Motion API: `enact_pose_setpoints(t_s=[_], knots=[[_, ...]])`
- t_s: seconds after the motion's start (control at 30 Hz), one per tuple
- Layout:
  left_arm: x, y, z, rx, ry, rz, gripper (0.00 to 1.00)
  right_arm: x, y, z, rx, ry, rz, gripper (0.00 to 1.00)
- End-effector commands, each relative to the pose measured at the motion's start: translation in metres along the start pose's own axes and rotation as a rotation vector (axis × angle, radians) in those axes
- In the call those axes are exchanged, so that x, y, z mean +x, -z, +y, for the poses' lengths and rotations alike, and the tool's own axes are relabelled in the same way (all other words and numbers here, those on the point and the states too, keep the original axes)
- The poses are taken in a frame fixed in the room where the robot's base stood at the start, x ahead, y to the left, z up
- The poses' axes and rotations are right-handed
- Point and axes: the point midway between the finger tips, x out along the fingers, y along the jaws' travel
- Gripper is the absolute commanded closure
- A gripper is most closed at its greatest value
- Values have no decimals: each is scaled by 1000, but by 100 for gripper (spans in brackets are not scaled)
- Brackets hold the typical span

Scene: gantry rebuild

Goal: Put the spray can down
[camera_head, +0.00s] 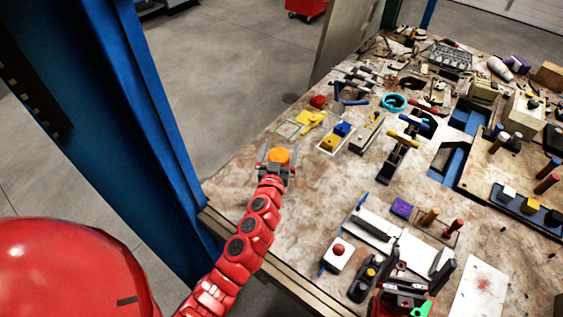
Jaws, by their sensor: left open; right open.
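An orange round-topped thing, which I take for the spray can (279,155), stands on the workbench near its left edge, seen from above. My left gripper (277,162) is at it, with its open fingers on either side of it. I cannot tell whether the fingers touch it, and its lower part is hidden by the gripper. My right gripper (408,275) is open at the bottom of the view, over the front part of the bench. No object shows between its dark fingers.
The worn workbench (310,205) has a bare area right of my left gripper. Yellow and blue blocks (335,135) and a tool stand (400,150) lie beyond. A white board (400,238) and a red-button box (338,255) are nearer. A blue post (140,110) rises at left.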

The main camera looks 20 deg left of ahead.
Motion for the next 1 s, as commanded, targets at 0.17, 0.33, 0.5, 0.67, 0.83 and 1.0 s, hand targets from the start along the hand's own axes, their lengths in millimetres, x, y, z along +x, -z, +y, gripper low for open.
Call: enact_pose_setpoints(t_s=[0.17, 0.33, 0.5, 0.67, 0.83, 1.0], knots=[[1, -1, 0, 0, -1, 0, 0, 0, 0, 0, 0, 0, -1, 0], [1, -1, 0, 0, -1, -1, 11, 0, 0, 0, 0, 0, -1, 0], [1, -1, 0, 0, -1, -1, 41, 0, 0, 0, 0, 0, 0, 0], [1, -2, 0, 0, 0, -3, 70, 0, 0, 0, 0, 0, 0, 0], [0, -2, -1, 0, 0, -4, 100, 0, 0, 0, 0, 0, 0, 0], [1, -2, -1, 1, 0, -3, 100, 0, 0, 0, 0, 0, 0, 0]])
